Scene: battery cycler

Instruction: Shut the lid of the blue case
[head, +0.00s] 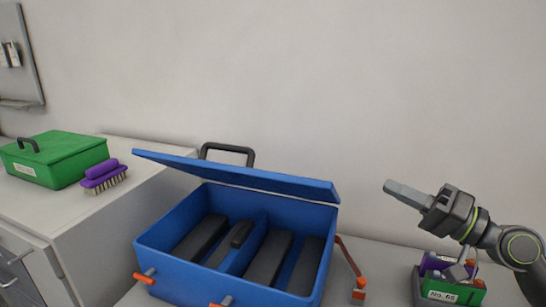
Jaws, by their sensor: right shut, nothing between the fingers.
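The blue case (185,268) stands on the table at the lower middle. Its blue lid (240,176) is raised at the back and tilts out over the case, leaving the inside in view. Several dark long items (268,256) lie in its compartments. Orange-and-grey latches (146,275) show on its front wall. My right gripper (390,185) is shut and empty, in the air to the right of the lid and apart from it, pointing left. My left gripper is not in view.
A green box (55,160) and a purple brush (103,178) sit on a cabinet (130,207) at left. A grey holder with green and purple batteries (453,291) stands below my right arm. An orange-ended strap (351,264) lies right of the case.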

